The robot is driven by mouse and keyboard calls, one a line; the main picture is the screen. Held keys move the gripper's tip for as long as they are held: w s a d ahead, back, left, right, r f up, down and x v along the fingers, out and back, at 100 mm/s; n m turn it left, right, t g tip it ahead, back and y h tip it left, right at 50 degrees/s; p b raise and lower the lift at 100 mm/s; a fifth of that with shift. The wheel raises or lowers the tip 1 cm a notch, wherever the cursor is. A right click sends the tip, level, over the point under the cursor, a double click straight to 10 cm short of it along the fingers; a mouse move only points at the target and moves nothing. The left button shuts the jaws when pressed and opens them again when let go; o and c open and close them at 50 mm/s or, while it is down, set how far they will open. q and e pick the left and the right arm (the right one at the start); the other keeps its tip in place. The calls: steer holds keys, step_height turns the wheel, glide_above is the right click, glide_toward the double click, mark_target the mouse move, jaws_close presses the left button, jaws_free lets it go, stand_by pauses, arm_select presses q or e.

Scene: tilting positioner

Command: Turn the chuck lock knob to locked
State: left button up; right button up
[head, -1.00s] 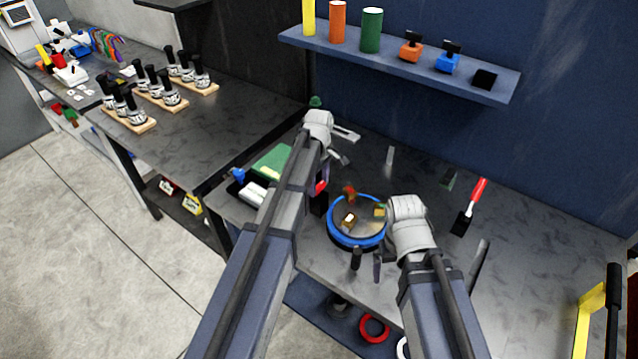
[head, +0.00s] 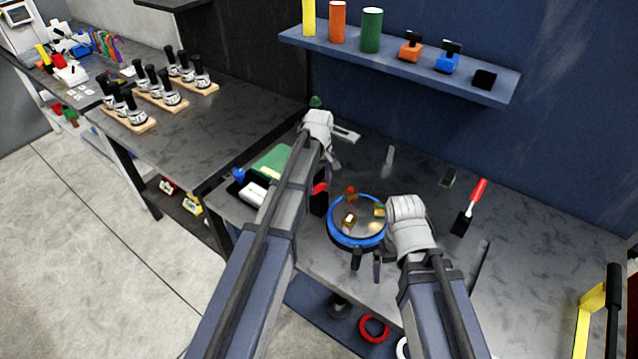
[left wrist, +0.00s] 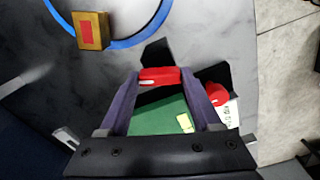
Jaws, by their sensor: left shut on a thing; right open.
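The red knob (left wrist: 160,77) has a white mark and sits between the fingers of my left gripper (left wrist: 165,90) in the left wrist view. The gripper is shut on it. In the head view the red knob (head: 320,187) shows beside my left forearm, above a black block (head: 318,205); my left fingertips are mostly hidden there. The positioner's round plate has a blue rim (head: 340,240) and carries small blocks. My right gripper (head: 378,264) is open at the plate's front right, its fingers partly hidden by its wrist. I cannot read the lock's markings.
A second red round part (left wrist: 216,93) and a green board (left wrist: 160,120) lie near the knob. A red-handled tool (head: 470,205) lies at right on the bench. A shelf (head: 400,65) with cylinders hangs behind. Bench space behind the plate is mostly clear.

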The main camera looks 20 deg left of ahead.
mark_target(319, 185)
arm_select(q)
steer(key=m, duration=1.4)
stand_by(0.7)
steer(key=o, duration=1.4)
steer(key=shift+r, duration=0.15)
step_height(319, 185, up, 8)
steer(key=p, duration=0.8)
steer(key=shift+f, duration=0.2)
steer(key=shift+f, duration=0.15)
